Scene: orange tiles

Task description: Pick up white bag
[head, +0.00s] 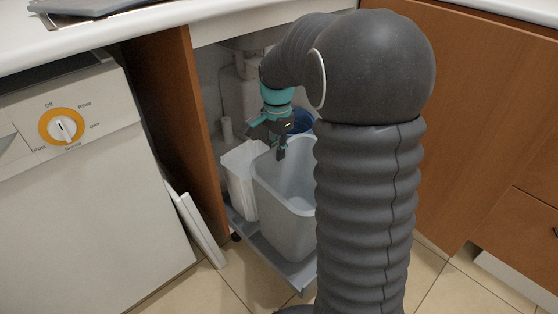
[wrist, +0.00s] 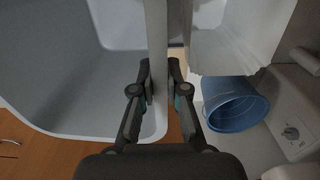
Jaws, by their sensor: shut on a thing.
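The white bag (head: 241,178) shows as a pale, pleated shape in the cabinet under the counter, just left of a larger grey bin (head: 287,215). In the wrist view the white bag (wrist: 228,38) is at the upper right, apart from the fingers. My gripper (head: 279,150) is at the grey bin's back left rim. In the wrist view my gripper (wrist: 164,92) has one finger on each side of a thin pale strip, which looks like the wall of the grey bin (wrist: 60,75). It is shut on that wall; the exact contact is partly hidden.
A blue bucket (wrist: 232,104) stands behind, beside the bag. The bins sit on a pulled-out grey tray (head: 290,275). A wooden cabinet panel (head: 180,110) and a white dishwasher (head: 75,190) close off the left. The counter (head: 130,25) hangs above.

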